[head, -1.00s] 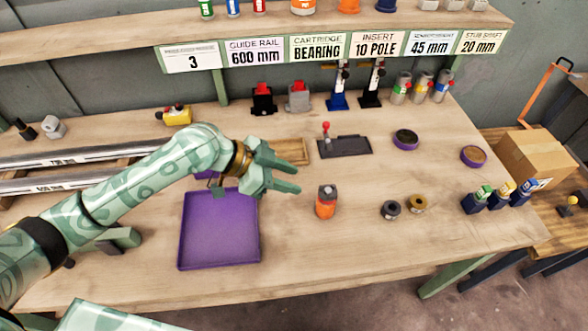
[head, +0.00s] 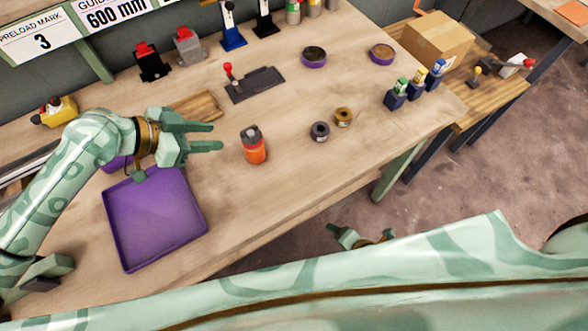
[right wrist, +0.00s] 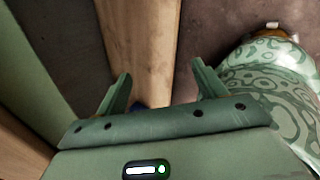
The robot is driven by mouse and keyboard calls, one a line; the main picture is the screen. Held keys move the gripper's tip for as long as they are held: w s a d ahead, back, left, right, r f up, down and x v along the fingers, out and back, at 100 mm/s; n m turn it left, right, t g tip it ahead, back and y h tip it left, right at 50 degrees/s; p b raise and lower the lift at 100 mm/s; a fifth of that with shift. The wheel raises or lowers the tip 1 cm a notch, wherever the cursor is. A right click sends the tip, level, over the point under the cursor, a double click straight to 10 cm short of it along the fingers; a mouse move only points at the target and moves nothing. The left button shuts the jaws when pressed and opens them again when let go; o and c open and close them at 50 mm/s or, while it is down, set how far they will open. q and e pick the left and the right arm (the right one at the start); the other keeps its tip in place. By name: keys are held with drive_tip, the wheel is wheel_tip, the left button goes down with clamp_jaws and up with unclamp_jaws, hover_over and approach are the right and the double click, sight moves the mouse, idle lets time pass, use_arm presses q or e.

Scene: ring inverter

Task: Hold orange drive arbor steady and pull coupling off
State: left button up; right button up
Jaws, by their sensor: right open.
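The orange drive arbor (head: 256,153) stands upright on the workbench in the head view. A dark grey coupling (head: 251,132) sits on its top. My left gripper (head: 217,137) is just left of the arbor, its fingers pointing at it. It is open and empty, with a gap to the arbor. My right gripper (head: 347,238) shows partly beyond my arm at the bottom, off the bench's front edge and far from the arbor. In the right wrist view my right gripper (right wrist: 162,72) is open with nothing between its fingers.
A purple tray (head: 155,216) lies left of the arbor. A grey ring (head: 320,131) and a brass ring (head: 344,117) lie to its right. A black plate with a red-knobbed lever (head: 254,84) is behind. Bare bench surrounds the arbor.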

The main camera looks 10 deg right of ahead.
sight(250, 145)
drive_tip(key=a+r+n+t+y, duration=0.1)
drive_tip(key=a+r+n+y, duration=0.2)
drive_tip(key=a+r+n, duration=0.45)
drive_tip(key=a+r+n+t+y, duration=0.15)
drive_tip(key=a+r+n, duration=0.35)
drive_tip(key=r+n, duration=0.6)
drive_tip(key=w+r, duration=0.2)
drive_tip(key=w, duration=0.1)
drive_tip(key=w+r+t, duration=0.1)
drive_tip(key=w+r, duration=0.2)
drive_tip(key=w, duration=0.1)
drive_tip(key=w+r+m+t, duration=0.1)
drive_tip(key=w+r, duration=0.1)
drive_tip(key=w, duration=0.2)
drive_tip(key=shift+d+r+t, duration=0.25)
drive_tip(key=shift+d, duration=0.05)
drive_tip(key=x, duration=1.6)
drive_tip(key=shift+s+d+f, duration=0.1)
drive_tip(key=shift+f, duration=0.05)
